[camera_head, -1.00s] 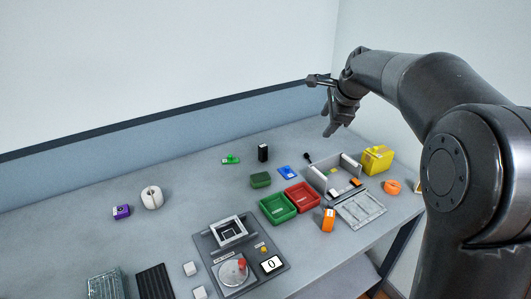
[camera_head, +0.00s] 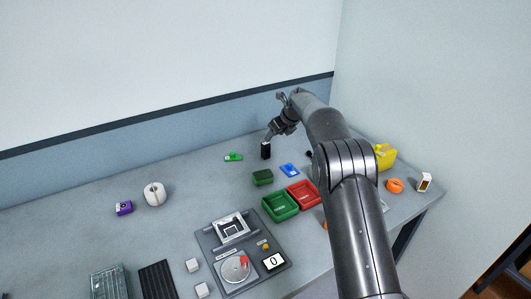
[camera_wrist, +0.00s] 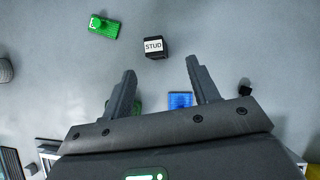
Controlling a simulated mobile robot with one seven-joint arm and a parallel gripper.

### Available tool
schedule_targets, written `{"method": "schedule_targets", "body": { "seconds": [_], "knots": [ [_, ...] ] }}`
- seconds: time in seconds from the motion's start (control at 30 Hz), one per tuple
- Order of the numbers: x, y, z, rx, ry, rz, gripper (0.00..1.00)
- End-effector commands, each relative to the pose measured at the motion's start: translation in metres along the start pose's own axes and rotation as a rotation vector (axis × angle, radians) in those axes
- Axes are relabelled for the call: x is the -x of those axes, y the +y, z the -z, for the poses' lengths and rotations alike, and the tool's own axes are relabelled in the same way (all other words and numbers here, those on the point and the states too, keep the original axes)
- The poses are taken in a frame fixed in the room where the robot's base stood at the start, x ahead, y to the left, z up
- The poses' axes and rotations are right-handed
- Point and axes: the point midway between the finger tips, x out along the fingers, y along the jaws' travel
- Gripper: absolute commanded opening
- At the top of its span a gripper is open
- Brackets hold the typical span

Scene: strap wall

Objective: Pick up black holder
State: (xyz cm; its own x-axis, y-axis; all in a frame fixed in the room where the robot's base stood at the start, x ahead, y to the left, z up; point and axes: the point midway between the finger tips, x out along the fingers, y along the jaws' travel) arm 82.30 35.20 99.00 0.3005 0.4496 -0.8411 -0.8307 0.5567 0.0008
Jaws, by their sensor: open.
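The black holder (camera_head: 266,151) is a small upright black block at the back of the table. In the wrist view its white top label reads "STUD" (camera_wrist: 154,47). My gripper (camera_head: 270,135) is close above the holder in the head view. In the wrist view my gripper (camera_wrist: 160,72) has its two fingers spread with nothing between them. The holder lies just past the fingertips, roughly in line with the gap, and appears apart from both fingers.
A green part (camera_head: 233,157) lies left of the holder; a blue part (camera_head: 289,170) and a dark green block (camera_head: 262,177) lie in front. Green (camera_head: 281,206) and red (camera_head: 303,195) bins stand nearer. My arm covers most of the grey box. The table's left rear is clear.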

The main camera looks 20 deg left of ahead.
Motion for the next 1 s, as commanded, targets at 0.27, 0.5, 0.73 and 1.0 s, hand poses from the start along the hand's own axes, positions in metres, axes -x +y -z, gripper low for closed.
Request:
{"method": "schedule_targets", "body": {
  "seconds": [0.27, 0.5, 0.73, 1.0],
  "knots": [
    [-0.040, 0.001, 0.001, 0.000, 0.002, -0.002, 0.55],
    [-0.055, 0.002, 0.002, 0.001, 0.002, -0.001, 0.55],
    [-0.088, 0.009, 0.004, 0.002, 0.001, -0.001, 0.55],
    [-0.101, 0.009, 0.003, 0.002, 0.000, 0.000, 0.55]
  ]
}}
